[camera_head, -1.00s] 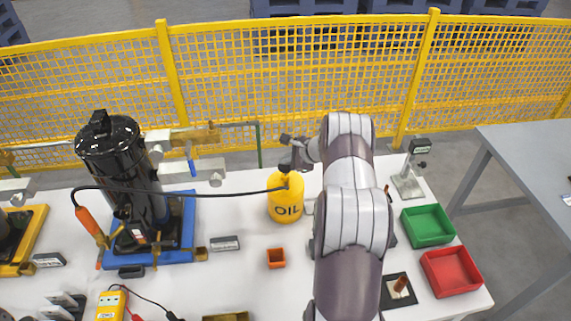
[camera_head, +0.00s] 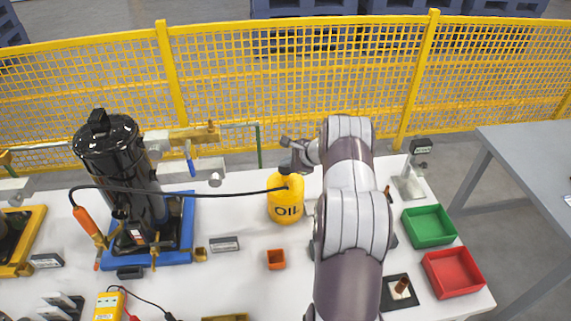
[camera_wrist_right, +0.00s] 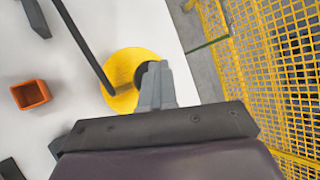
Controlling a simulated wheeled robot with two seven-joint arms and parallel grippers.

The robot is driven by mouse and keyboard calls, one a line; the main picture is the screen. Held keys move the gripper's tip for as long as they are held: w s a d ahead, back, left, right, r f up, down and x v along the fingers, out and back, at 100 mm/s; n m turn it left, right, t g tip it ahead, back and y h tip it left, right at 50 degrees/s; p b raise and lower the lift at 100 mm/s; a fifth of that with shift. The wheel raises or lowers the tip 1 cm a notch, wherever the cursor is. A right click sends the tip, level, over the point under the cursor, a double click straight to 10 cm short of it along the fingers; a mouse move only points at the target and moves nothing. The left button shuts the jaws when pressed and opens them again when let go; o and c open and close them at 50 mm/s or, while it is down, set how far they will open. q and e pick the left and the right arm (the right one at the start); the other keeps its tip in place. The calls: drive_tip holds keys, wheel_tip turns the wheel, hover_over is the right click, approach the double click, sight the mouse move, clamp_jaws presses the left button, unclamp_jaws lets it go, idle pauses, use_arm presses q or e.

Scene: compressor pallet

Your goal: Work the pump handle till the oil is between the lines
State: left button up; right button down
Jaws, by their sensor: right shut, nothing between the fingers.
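The yellow oil can (camera_head: 286,207), marked OIL, stands upright on the white table, with a black hose running left from its top to the compressor. A dark round knob (camera_wrist_right: 143,74) tops the can in the right wrist view, partly covered by my fingers; I take it for the pump handle. My right gripper (camera_head: 287,156) is shut and empty, right at the can's top; its fingertips (camera_wrist_right: 155,72) overlap the knob. Whether they touch it is unclear. The black compressor (camera_head: 122,165) stands on a blue base. Its oil level and lines are too small to read. My left gripper is out of view.
An orange cup (camera_head: 276,259) stands in front of the can. A green bin (camera_head: 428,241) and a red bin (camera_head: 453,288) lie to the right. A gauge stand (camera_head: 410,182) is behind them. A yellow mesh fence (camera_head: 300,85) runs behind the table.

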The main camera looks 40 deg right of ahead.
sight(288, 169)
drive_tip(key=shift+f+b, duration=0.45)
drive_tip(key=shift+f, duration=0.1)
idle(0.5)
drive_tip(key=shift+r+p, duration=1.15)
drive_tip(key=shift+r, duration=0.95)
drive_tip(key=shift+r, duration=0.1)
drive_tip(key=shift+w+r, duration=0.1)
drive_tip(key=shift+r, duration=0.15)
wheel_tip(288, 169, up, 4)
drive_tip(key=p, duration=0.3)
drive_tip(key=shift+r, duration=0.2)
